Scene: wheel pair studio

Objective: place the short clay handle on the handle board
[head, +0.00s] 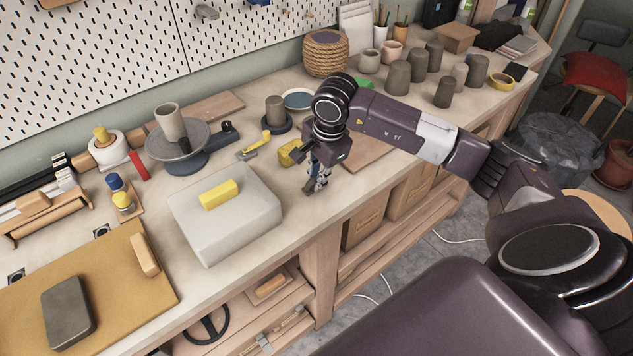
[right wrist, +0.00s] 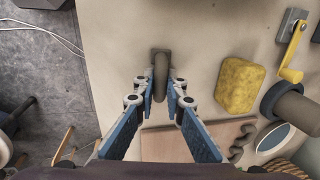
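The short clay handle (right wrist: 160,72) is a small grey-brown bar, seen in the right wrist view on the pale tabletop just off the fingertips. My right gripper (right wrist: 161,85) is open, its blue fingers on either side of the handle, with a narrow gap visible at each side. In the head view my right gripper (head: 315,187) points down at the table near its front edge and mostly hides the handle. The handle board (right wrist: 185,140) is a flat wooden board behind the fingers, with curved grey pieces (right wrist: 243,137) at one end. My left gripper is out of view.
A yellow sponge (right wrist: 240,85) lies beside the gripper. A white block (head: 240,225) with a yellow bar (head: 219,194) on it stands to the left. A turntable (head: 190,157) carries a clay cylinder (head: 171,122). Grey cups (head: 398,78) stand at the back right.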

